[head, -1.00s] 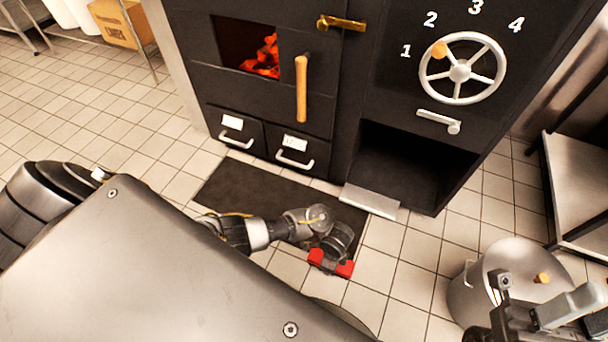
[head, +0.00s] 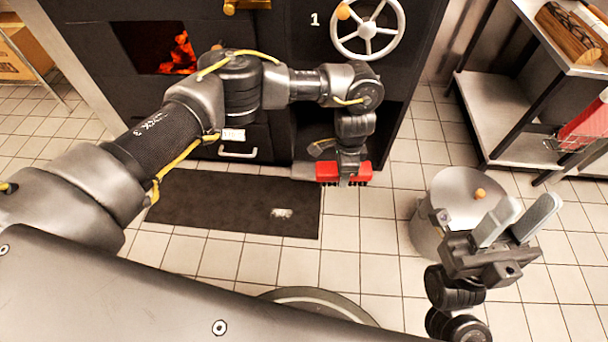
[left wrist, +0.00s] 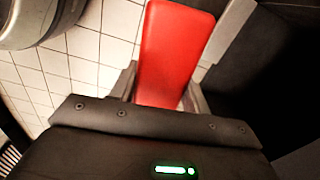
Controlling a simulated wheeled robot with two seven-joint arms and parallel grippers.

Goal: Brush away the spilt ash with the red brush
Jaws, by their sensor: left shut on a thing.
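The red brush (head: 329,171) is held by my left gripper (head: 350,160), near the right edge of the dark mat (head: 200,203). Its red body fills the middle of the left wrist view (left wrist: 172,55). I cannot tell whether its bristles touch the floor. A small pale patch, which looks like the spilt ash (head: 282,213), lies on the right part of the mat, left of and nearer than the brush. My right gripper (head: 525,215) is open and empty, its fingers apart, near the lidded metal bin.
The black oven (head: 90,40) with glowing coals stands behind the mat. The metal bin (head: 455,200) stands to the right on the tiles. A steel shelf (head: 495,105) is at the far right. Tiled floor between mat and bin is clear.

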